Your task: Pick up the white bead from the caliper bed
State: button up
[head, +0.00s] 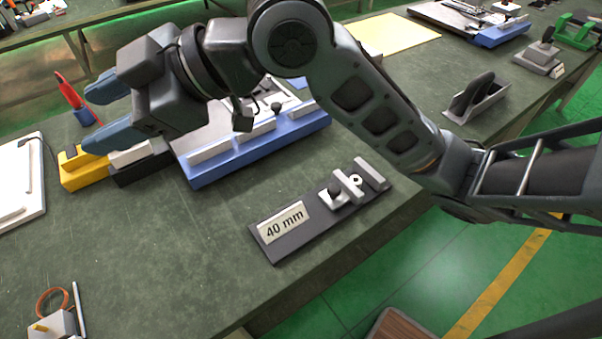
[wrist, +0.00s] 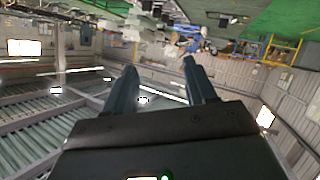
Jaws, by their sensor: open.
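The caliper bed (head: 268,248) is a dark flat bar with a "40 mm" label, lying near the table's front edge in the head view. Grey upright jaws stand at its far right end. The small white bead (head: 356,180), with a dark hole, sits between two of these jaws, partly hidden by the nearer one. My gripper (head: 87,121) is raised at the upper left, well away from the bead, its blue fingers pointing left. It also shows in the wrist view (wrist: 158,77), fingers apart with nothing between them. The wrist view shows neither bed nor bead.
A blue-edged tray (head: 270,143) lies behind the caliper bed, partly under my arm. Yellow and black blocks (head: 84,172) stand at its left. A small block with an orange ring (head: 52,302) is at the front left. The table around the bed's left side is clear.

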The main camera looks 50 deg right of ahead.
jog(key=s+d+f+n+g+h, duration=0.1)
jog(key=s+d+f+g+h, duration=0.2)
jog(key=d+f, duration=0.35)
jog(key=g+h+p, duration=0.1)
jog(key=g+h, duration=0.6)
send_over(358, 175)
notch_tip(358, 175, down, 9)
jog(key=shift+s+a+f+p, duration=0.1)
jog(key=shift+a+f+p, duration=0.05)
jog(key=shift+f, duration=1.1)
jog(key=shift+a+f+p, duration=0.1)
jog(key=shift+f+p, duration=0.05)
jog(key=shift+f, duration=1.05)
jog(key=shift+s+a+f+p, duration=0.1)
jog(key=shift+a+f+p, duration=0.05)
jog(key=shift+f, duration=1.1)
jog(key=shift+c, duration=0.5)
grip_shut()
jog(key=shift+r, duration=0.1)
